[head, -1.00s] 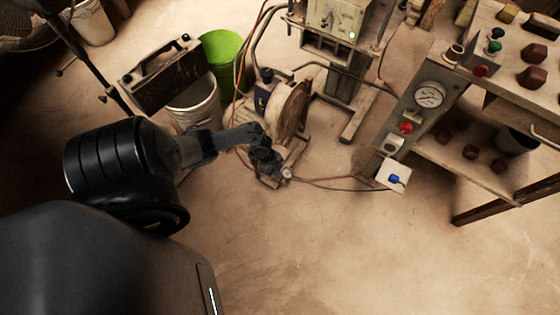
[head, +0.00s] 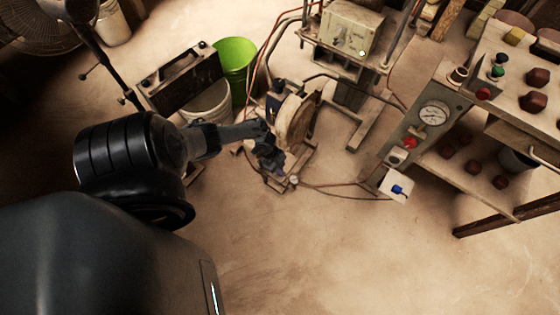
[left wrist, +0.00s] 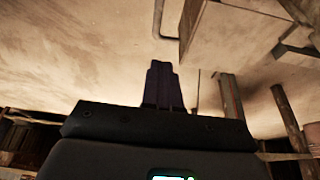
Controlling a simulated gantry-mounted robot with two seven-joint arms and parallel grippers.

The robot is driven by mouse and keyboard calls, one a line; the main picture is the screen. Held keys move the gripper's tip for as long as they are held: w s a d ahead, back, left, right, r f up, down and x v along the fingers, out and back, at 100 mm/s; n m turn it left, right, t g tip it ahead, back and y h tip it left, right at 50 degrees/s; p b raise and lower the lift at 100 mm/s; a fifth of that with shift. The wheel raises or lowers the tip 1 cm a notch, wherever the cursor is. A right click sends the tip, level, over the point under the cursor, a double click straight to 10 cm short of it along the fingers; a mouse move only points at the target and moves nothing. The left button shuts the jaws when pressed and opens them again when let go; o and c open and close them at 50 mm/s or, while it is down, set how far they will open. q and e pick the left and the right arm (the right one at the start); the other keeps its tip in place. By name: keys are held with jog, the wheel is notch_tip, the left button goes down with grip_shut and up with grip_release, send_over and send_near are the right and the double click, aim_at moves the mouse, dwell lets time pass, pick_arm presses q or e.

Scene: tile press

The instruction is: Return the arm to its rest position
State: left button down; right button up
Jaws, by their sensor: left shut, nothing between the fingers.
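My left arm comes in from the left in the head view and reaches out over the floor. Its left gripper (head: 272,168) is at the end of the arm, in front of the motor and wheel unit as seen from the head. In the left wrist view the left gripper (left wrist: 163,84) has its dark fingers together, with nothing between them. My right gripper does not show in either view.
A control panel with a gauge (head: 433,113) and a bench (head: 465,190) with dark lumps stand at the right. A green bucket (head: 236,62) and a white bucket (head: 208,103) stand behind my left arm. The front floor is clear.

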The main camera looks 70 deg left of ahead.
pick_arm(q)
jog(key=s+d+r+m+h+p, duration=0.1)
jog(key=s+d+r+h+p, duration=0.15)
jog(key=s+d+p, duration=0.6)
jog(key=w+d+r+n+t+y, duration=0.1)
jog(key=w+d+r, duration=0.2)
jog(key=d+r, duration=0.6)
jog(key=w+d+r+t+y, duration=0.1)
jog(key=w+d+r+y, duration=0.15)
jog(key=d+r, duration=0.7)
notch_tip(320, 180, up, 60)
jog(key=a+n+y+p, duration=0.15)
jog(key=n+p, duration=0.75)
jog(key=p, duration=3)
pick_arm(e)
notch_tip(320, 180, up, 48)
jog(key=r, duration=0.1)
pick_arm(q)
notch_tip(320, 180, down, 75)
jog(key=b, duration=7.5)
jog(key=shift+w+d+g, duration=0.25)
jog(key=shift+w+g, duration=0.05)
jog(key=shift+w, duration=0.15)
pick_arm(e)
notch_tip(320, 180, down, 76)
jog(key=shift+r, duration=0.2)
